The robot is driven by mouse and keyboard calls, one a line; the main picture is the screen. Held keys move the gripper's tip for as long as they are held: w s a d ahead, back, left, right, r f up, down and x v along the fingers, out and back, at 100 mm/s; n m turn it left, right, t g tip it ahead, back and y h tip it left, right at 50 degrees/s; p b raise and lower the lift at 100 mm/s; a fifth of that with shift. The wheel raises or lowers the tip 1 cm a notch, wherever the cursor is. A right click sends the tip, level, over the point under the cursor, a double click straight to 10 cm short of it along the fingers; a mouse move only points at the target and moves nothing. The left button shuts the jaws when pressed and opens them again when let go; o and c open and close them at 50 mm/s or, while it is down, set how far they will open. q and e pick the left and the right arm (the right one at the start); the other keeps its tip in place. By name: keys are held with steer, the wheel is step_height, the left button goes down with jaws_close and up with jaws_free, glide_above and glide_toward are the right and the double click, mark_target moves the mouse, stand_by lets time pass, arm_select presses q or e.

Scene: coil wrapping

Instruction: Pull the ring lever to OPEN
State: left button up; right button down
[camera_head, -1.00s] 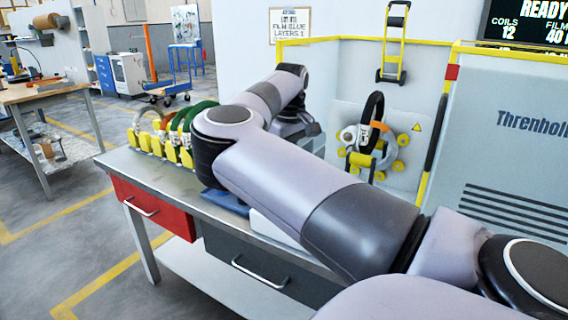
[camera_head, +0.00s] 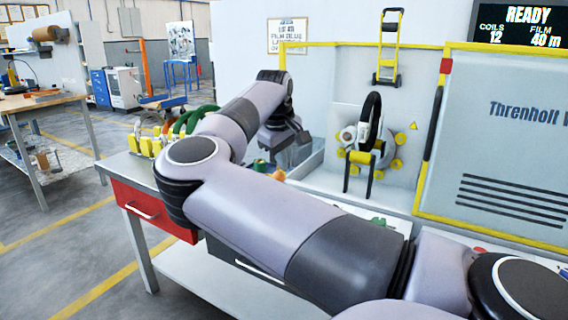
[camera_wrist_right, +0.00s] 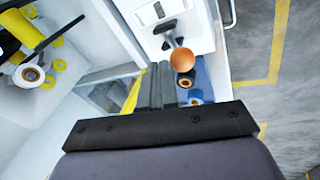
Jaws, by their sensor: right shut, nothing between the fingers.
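In the right wrist view, a lever with a round orange knob (camera_wrist_right: 182,59) sticks out from a white panel (camera_wrist_right: 200,38). I take it for the ring lever; its OPEN mark cannot be read. My right gripper (camera_wrist_right: 155,72) is shut and empty, its fingertips beside the knob in the picture; I see no clear contact. In the head view my right gripper (camera_head: 298,142) hangs over the bench, left of the machine's black ring (camera_head: 371,120). The lever cannot be made out clearly there. My left gripper is not in view.
Yellow holders (camera_head: 145,145) with green coils stand at the bench's left end, partly behind my right arm. A red drawer (camera_head: 150,208) is below. A yellow-framed grey cabinet (camera_head: 505,150) stands at right. The sign (camera_head: 529,14) reads READY.

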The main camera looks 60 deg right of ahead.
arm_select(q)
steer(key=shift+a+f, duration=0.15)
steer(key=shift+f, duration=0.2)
arm_select(e)
steer(key=shift+a+f, duration=0.15)
steer(key=shift+a, duration=0.15)
steer(key=shift+a, duration=0.15)
